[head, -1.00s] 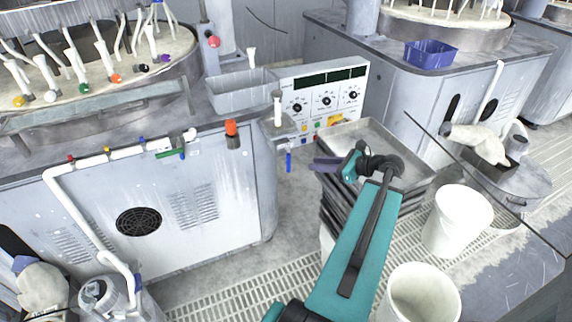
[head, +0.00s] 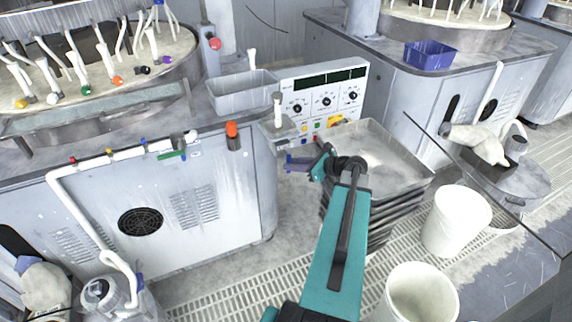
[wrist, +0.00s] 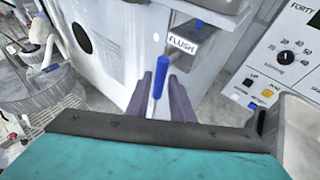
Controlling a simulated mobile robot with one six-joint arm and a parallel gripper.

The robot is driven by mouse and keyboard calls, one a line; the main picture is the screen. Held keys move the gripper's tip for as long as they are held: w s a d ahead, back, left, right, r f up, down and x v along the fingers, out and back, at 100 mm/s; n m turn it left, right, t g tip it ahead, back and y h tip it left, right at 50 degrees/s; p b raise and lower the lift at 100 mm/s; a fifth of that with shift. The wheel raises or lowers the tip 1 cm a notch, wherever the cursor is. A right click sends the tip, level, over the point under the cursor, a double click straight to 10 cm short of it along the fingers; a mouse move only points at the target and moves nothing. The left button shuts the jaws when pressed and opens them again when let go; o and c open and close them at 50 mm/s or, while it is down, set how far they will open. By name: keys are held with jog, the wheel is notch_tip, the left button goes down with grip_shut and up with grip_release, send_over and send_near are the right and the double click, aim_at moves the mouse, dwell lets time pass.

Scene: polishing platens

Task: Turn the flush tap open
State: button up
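The flush tap's blue lever (wrist: 161,75) hangs below a small grey fitting beside a white FLUSH label (wrist: 182,44) in the wrist view. It points down toward my gripper. My gripper (wrist: 160,92) is open, with one dark purple finger on each side of the lever's lower part. I see gaps between the lever and the fingers, and cannot tell its depth between them. In the head view my gripper (head: 297,163) is at the tap, below the small shelf at the machine's corner, and largely covers the lever.
A control panel (head: 321,97) with dials stands just behind and right of the tap. A grey metal tray (head: 400,150) tops a stack beside my arm. White buckets (head: 456,220) stand to the right. The left machine's front panel (head: 95,215) is close to the left.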

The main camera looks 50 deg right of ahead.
jog(key=shift+x, duration=1.35)
grip_shut()
